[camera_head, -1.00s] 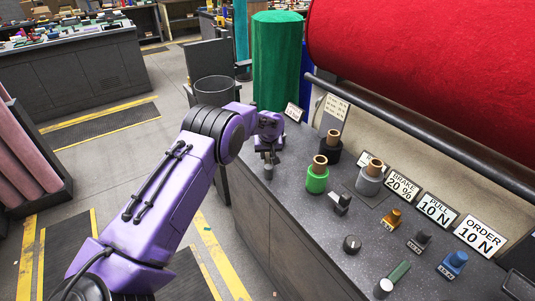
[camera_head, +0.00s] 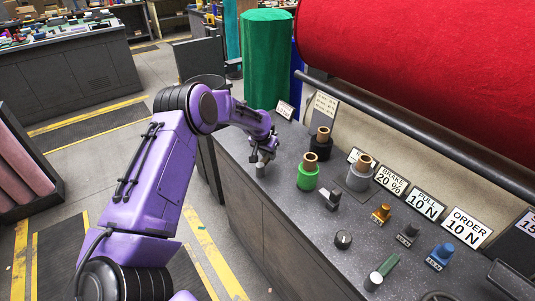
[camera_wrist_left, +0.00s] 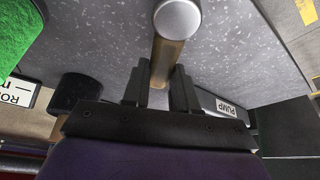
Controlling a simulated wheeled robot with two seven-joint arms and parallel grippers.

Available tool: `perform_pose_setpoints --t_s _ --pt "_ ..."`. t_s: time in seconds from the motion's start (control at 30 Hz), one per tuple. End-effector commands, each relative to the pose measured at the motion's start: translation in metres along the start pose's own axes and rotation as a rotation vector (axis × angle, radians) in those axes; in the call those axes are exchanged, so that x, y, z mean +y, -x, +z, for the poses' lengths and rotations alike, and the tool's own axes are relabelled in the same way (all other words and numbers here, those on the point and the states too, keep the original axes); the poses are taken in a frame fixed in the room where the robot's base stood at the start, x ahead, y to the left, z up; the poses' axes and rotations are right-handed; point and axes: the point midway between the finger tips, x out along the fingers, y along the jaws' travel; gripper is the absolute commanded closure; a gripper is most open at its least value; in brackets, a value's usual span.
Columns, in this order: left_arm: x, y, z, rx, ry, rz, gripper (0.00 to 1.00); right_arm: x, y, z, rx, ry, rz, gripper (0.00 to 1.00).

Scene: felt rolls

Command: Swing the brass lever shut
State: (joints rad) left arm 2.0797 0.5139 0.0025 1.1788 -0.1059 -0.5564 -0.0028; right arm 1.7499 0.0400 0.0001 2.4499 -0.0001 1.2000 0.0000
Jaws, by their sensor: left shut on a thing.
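The brass lever shows in my left wrist view as a brass-coloured shaft (camera_wrist_left: 166,62) with a round grey knob (camera_wrist_left: 177,18) on its end. My left gripper (camera_wrist_left: 160,88) is shut on the shaft, with one dark finger on each side. In the head view my left gripper (camera_head: 264,153) is at the far left end of the dark counter, and the grey knob (camera_head: 261,169) shows just below it. The gripper hides most of the lever there. A label reading PUMP (camera_wrist_left: 226,107) lies beside the fingers. My right gripper is not in view.
A dark bar (camera_head: 420,137) runs under the red felt roll (camera_head: 430,60). A green roll (camera_head: 267,60) stands behind.

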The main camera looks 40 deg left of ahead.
Motion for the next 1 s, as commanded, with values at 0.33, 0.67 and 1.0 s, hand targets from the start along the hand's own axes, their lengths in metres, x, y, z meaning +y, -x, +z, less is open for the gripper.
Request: perform_pose_setpoints --t_s 0.33,0.67,1.0 --pt "0.017 0.000 0.001 0.004 -0.252 0.105 1.00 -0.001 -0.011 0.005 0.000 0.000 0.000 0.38" --pt "0.025 0.002 0.003 0.003 -0.382 0.157 1.00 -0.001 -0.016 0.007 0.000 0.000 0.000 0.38" --pt "0.026 0.003 0.003 0.003 -0.415 0.168 1.00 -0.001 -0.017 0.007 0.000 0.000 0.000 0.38"
